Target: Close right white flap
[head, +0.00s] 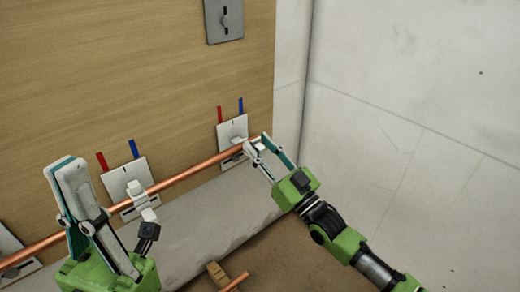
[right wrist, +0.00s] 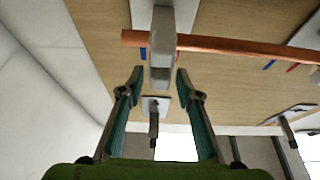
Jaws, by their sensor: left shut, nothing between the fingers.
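The right white plate (head: 231,131) is fixed on the wooden panel, with red and blue marks above it. Its pale flap (right wrist: 161,62) crosses in front of the copper pipe (head: 195,167) in the right wrist view. My right gripper (head: 263,146) is at this flap, near the pipe's right end. Its two fingers (right wrist: 160,76) stand apart on either side of the flap, with gaps visible. The exact flap angle is hard to tell. My left gripper (head: 61,168) is shut and empty, raised in front of the pipe at the left.
A grey plate (head: 224,20) is higher on the panel. A white wall (head: 415,85) bounds the right side.

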